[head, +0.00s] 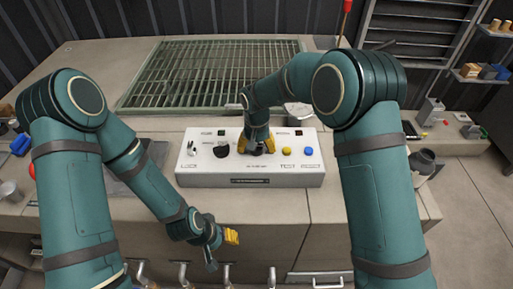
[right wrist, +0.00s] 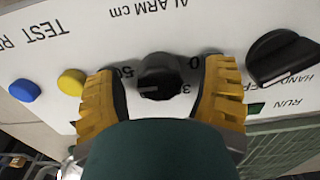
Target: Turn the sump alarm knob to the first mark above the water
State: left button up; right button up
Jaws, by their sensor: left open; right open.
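The white control panel (head: 250,181) stands on the bench in front of the grated opening. In the right wrist view the black alarm knob (right wrist: 160,72) sits under upside-down "ALARM cm" lettering, with scale numbers partly hidden around it. A faint pale line on the knob points left in that view. My right gripper (right wrist: 160,80) is open, its yellow fingers on both sides of the knob with small gaps visible. In the head view the right gripper (head: 256,145) hides the knob. My left gripper (head: 225,239) is open and empty, low before the bench. I cannot make out the water level.
A black selector knob (right wrist: 283,57) is close to one right finger. A yellow button (right wrist: 71,82) and a blue button (right wrist: 25,90) lie on the other side. A green metal grating (head: 215,75) covers the opening behind the panel. Several pipe handles (head: 226,272) line the bench front.

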jog(key=c, duration=1.2)
jog(key=shift+n, duration=0.3)
jog(key=n+p, duration=0.1)
jog(key=n, duration=1)
jog(key=shift+s+p, duration=0.1)
jog(key=shift+p, duration=0.3)
jog(key=shift+f, duration=0.1)
